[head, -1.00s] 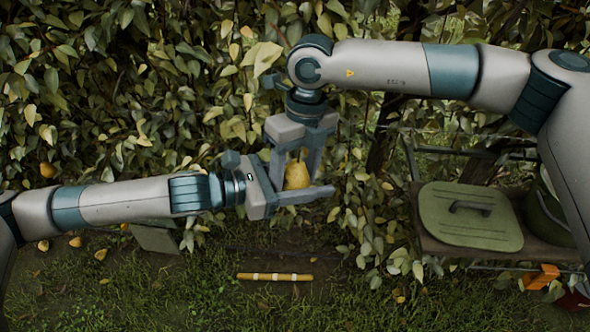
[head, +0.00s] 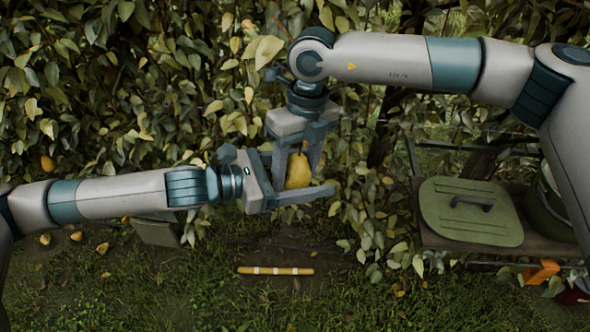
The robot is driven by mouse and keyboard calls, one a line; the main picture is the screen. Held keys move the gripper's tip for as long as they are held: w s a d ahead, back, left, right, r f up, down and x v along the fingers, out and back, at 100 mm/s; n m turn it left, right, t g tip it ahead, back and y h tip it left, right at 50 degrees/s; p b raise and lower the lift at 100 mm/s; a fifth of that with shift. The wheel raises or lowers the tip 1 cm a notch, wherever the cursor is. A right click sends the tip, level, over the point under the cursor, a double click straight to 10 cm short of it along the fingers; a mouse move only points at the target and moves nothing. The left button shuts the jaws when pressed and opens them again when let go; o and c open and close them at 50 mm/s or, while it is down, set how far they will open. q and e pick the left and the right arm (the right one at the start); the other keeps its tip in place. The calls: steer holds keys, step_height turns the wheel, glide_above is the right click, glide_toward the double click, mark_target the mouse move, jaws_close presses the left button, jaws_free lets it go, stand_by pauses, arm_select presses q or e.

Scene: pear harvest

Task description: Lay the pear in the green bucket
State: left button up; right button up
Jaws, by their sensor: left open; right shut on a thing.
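A yellow-green pear (head: 298,172) hangs upright between the fingers of my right gripper (head: 297,155), which points down and is shut on it. My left gripper (head: 285,178) comes in from the left and is open. One of its fingers reaches under and in front of the pear; I cannot tell whether it touches the fruit. The green bucket (head: 546,216) stands on the bench at the far right, partly hidden behind my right arm, and its inside is not visible.
A green lid (head: 440,218) with a dark handle lies on the bench (head: 445,242) left of the bucket. A banded yellow stick (head: 275,271) lies on the ground below. Leafy hedge (head: 110,90) fills the back. Orange and red objects lie low at the right.

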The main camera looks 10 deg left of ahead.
arm_select(q)
steer(key=v, duration=1.1)
steer(key=shift+a, duration=0.15)
steer(key=shift+a, duration=0.1)
